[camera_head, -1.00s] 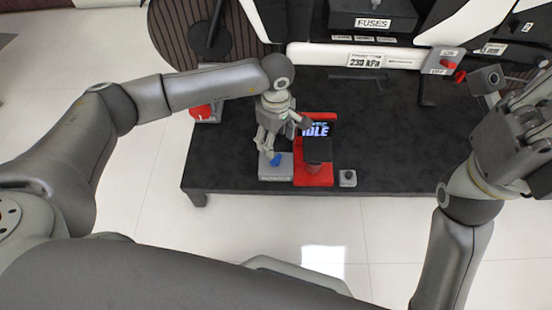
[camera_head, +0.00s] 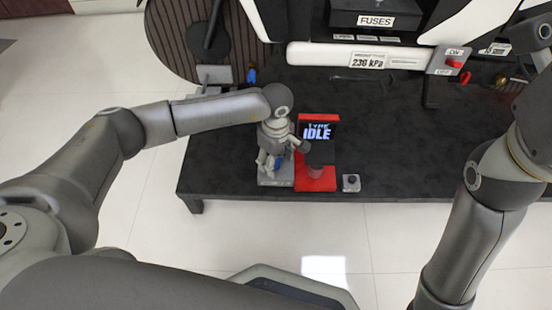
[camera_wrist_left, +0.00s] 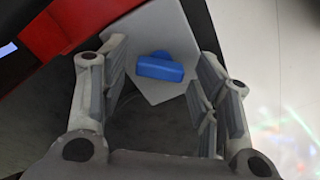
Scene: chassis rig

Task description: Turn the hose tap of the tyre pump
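The tyre pump (camera_head: 316,180) is a red unit on the dark bench, its screen (camera_head: 317,132) reading IDLE. Beside it on the left is a grey block (camera_head: 272,182) with a blue tap handle (camera_head: 279,163), partly hidden by my left gripper. In the left wrist view the blue handle (camera_wrist_left: 160,68) lies crosswise on a pale plate (camera_wrist_left: 150,35). My left gripper (camera_wrist_left: 160,85) is open, with fingers on either side of the handle and visible gaps between. My left gripper (camera_head: 269,160) is over the block in the head view. My right gripper is mostly cut off at the right edge.
A small grey box with a dark knob (camera_head: 351,182) stands right of the pump. Another blue part (camera_head: 251,75) is at the back left.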

